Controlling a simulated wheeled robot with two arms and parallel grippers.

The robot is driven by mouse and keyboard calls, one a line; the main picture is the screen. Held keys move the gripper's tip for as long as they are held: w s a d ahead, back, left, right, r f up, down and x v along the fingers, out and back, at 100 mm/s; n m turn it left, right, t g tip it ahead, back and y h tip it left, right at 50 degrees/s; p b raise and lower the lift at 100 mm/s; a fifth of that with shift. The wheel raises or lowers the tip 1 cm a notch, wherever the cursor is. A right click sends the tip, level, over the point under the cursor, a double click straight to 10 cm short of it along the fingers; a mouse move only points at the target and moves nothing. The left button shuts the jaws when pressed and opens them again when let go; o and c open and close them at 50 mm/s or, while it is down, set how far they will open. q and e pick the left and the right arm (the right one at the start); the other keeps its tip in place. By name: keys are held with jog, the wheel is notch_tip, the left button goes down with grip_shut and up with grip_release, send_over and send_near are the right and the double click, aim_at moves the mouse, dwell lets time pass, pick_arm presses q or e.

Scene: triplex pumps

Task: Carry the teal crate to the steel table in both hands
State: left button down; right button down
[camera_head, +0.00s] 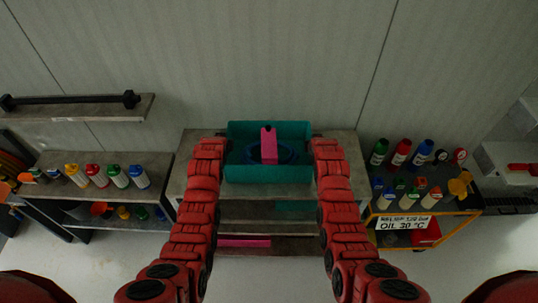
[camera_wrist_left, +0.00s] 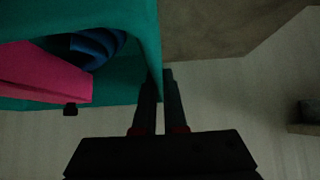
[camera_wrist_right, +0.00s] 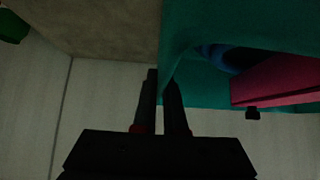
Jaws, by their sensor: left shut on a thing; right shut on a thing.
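The teal crate (camera_head: 268,174) is in the middle of the head view, in front of the steel table (camera_head: 200,146) or over its top; I cannot tell if it touches the top. A pink block and a blue ring-like thing lie inside it. My left gripper (camera_wrist_left: 160,85) is shut on the crate's left wall, shown in the left wrist view (camera_wrist_left: 150,40). My right gripper (camera_wrist_right: 163,85) is shut on its right wall, shown in the right wrist view (camera_wrist_right: 180,40). In the head view my arms hide both fingertips.
Bottles stand on a bench (camera_head: 60,190) at the left. A yellow-edged cart (camera_head: 440,208) with bottles and an oil sign stands at the right. A wall shelf (camera_head: 75,108) holds a dark bar. Shelves under the table hold a pink thing (camera_head: 245,242). The wall is close behind.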

pick_arm(q)
jog(key=shift+r, duration=0.1)
